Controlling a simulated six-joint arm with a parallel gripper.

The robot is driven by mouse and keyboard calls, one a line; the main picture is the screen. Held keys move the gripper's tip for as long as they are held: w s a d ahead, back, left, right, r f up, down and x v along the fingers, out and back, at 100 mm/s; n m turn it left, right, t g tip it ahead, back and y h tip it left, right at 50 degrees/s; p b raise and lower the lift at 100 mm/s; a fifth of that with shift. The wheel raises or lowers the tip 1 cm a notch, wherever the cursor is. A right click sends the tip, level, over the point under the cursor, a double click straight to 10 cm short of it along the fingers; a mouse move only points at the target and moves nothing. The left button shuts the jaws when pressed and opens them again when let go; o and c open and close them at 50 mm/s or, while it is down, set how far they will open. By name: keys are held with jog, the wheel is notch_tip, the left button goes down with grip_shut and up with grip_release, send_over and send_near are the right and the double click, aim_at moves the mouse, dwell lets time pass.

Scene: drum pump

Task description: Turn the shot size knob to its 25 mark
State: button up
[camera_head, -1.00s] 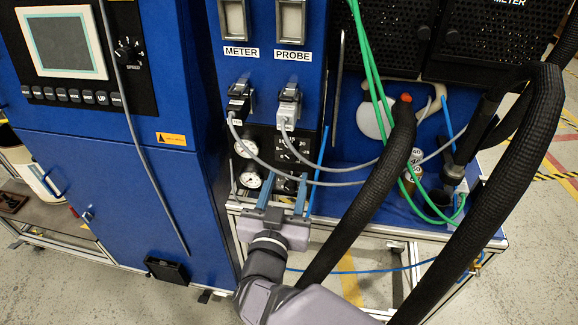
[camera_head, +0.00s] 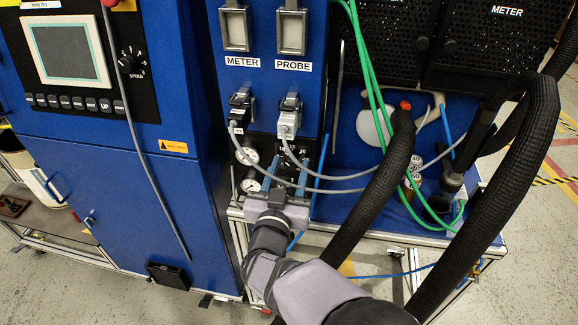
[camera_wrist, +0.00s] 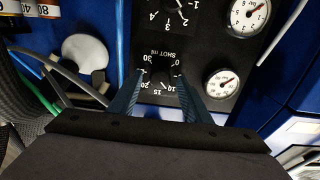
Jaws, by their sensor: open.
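The shot size knob (camera_wrist: 162,77) shows in the wrist view as a dark shape on the black panel, under the upside-down label "SHOT ml". Marks 30, 0, 10, 15 and 20 ring it. The 25 mark is not readable beside my left finger. I cannot make out where the knob's pointer stands. My gripper (camera_wrist: 160,82) is open, with one blue finger on each side of the knob; I cannot tell whether they touch it. In the head view my gripper (camera_head: 288,170) is at the lower part of the panel, and the knob is hard to make out there.
Another numbered dial (camera_wrist: 172,10) and two round gauges (camera_wrist: 222,83) sit close to the knob. Grey cables (camera_head: 310,175) hang across the panel near my fingers. Thick black hoses (camera_head: 375,205) and green tubes (camera_head: 377,95) run to the right.

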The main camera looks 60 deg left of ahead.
jog(key=shift+w+a, duration=0.1)
jog(key=shift+c, duration=0.6)
jog(key=c, duration=0.9)
